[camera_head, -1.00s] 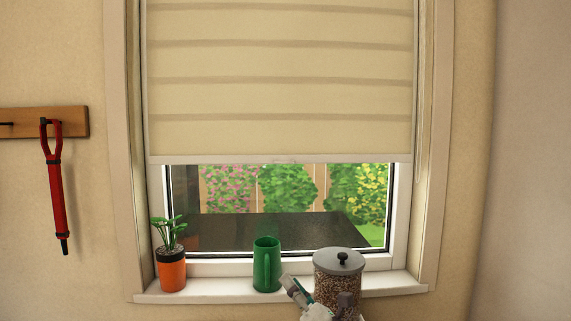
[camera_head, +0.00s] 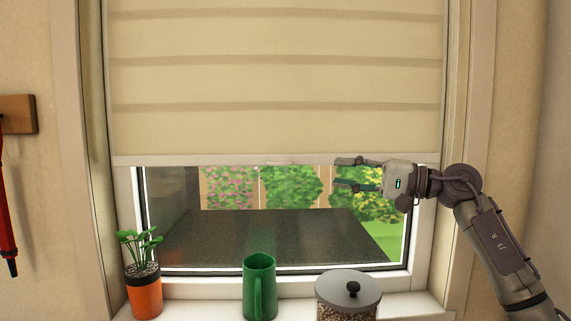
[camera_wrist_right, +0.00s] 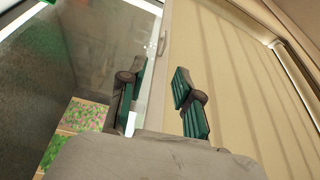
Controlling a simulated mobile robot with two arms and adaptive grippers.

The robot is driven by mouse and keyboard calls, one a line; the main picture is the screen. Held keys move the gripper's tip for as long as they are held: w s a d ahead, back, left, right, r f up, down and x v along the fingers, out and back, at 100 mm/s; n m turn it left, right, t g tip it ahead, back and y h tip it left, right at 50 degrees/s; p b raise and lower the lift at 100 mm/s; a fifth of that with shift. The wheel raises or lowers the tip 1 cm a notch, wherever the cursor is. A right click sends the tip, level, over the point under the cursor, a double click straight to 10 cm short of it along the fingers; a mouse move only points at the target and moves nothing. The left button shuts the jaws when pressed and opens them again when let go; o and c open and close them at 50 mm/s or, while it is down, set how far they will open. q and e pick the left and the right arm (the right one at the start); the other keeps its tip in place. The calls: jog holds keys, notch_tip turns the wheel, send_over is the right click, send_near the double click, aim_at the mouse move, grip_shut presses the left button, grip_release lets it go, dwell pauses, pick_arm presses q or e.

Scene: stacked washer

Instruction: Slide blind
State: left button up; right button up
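The beige roman blind (camera_head: 275,80) hangs over the upper part of the window, its pale bottom bar (camera_head: 200,160) above the sill. A small handle (camera_head: 280,162) sits at the middle of that bar. My right gripper (camera_head: 339,172) is open and empty, pointing left, to the right of the handle and apart from it. Its upper finger is near the bar's height and its lower finger just below. In the right wrist view the handle (camera_wrist_right: 162,43) shows beyond the open fingers (camera_wrist_right: 158,78), with the blind (camera_wrist_right: 215,70) on the right. My left gripper is not in view.
On the sill stand a potted plant (camera_head: 144,290), a green mug (camera_head: 259,287) and a lidded glass jar (camera_head: 348,296), all below the gripper. Space before the blind is clear.

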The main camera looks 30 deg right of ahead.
jog(key=p, duration=0.4)
send_near(286, 164)
jog(key=shift+w+a+r, duration=0.3)
jog(key=shift+w+a, duration=0.2)
jog(key=shift+a, duration=0.05)
jog(key=shift+w+a+r, duration=0.25)
jog(key=shift+w+a, duration=0.3)
jog(key=p+x, duration=0.1)
jog(key=x, duration=0.1)
jog(key=p+x, duration=0.3)
jog(key=x, duration=0.2)
jog(key=shift+w+d+f, duration=0.1)
jog(key=shift+w+f, duration=0.1)
jog(key=shift+f, duration=0.1)
jog(key=shift+w+a+f+p, duration=0.1)
jog(key=shift+w+a+p, duration=0.15)
jog(key=shift+w+p, duration=0.1)
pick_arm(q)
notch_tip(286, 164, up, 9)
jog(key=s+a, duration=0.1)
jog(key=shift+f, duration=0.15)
pick_arm(e)
jog(key=shift+f, duration=0.1)
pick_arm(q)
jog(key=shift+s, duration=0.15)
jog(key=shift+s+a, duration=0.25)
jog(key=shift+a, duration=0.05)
pick_arm(e)
grip_shut()
